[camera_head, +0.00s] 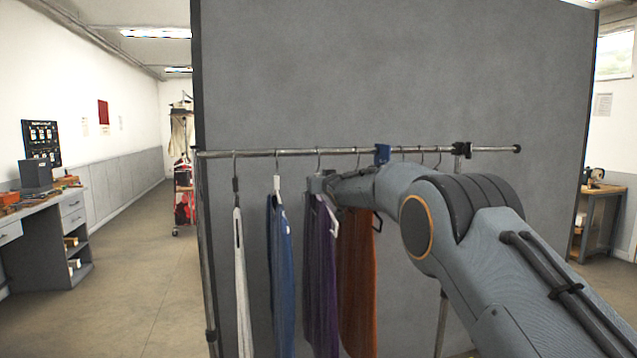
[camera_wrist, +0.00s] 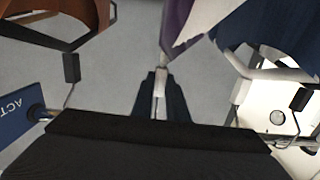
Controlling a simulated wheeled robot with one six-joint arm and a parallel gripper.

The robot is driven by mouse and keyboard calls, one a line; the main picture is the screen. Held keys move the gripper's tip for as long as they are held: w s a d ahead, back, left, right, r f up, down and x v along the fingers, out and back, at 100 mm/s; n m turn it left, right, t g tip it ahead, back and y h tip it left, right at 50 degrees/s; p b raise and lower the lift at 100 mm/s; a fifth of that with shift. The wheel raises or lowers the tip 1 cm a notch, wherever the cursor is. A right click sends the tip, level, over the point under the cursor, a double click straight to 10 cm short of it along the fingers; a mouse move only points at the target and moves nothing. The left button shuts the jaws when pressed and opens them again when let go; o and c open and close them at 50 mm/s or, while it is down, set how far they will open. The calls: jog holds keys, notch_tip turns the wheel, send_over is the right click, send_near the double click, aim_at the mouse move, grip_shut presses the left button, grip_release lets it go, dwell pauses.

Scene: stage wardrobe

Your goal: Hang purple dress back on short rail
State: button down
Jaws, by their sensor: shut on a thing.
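The purple dress (camera_head: 320,275) hangs between the blue garment and the rust one in the head view. Its top edge shows in the wrist view (camera_wrist: 178,25). My gripper (camera_head: 320,183) is just below the short rail (camera_head: 262,153), at the top of the purple dress. In the wrist view my gripper (camera_wrist: 160,92) is shut on a pale hanger piece (camera_wrist: 160,80) above the purple dress. A hook shows at the rail above my gripper, but I cannot tell whether it bears the dress's weight. My arm hides part of the rail.
A blue garment (camera_head: 281,275) hangs close on the left, a white one (camera_head: 240,280) farther left, and a rust one (camera_head: 357,285) close on the right. A blue tag (camera_head: 382,154) and several bare hooks sit along the rail. A grey partition (camera_head: 400,70) stands behind.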

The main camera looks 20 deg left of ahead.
jog(key=c, duration=1.7)
grip_release()
jog(key=shift+r, duration=0.1)
jog(key=shift+o, duration=0.2)
jog(key=shift+b+v, duration=2.1)
jog(key=shift+v, duration=1.8)
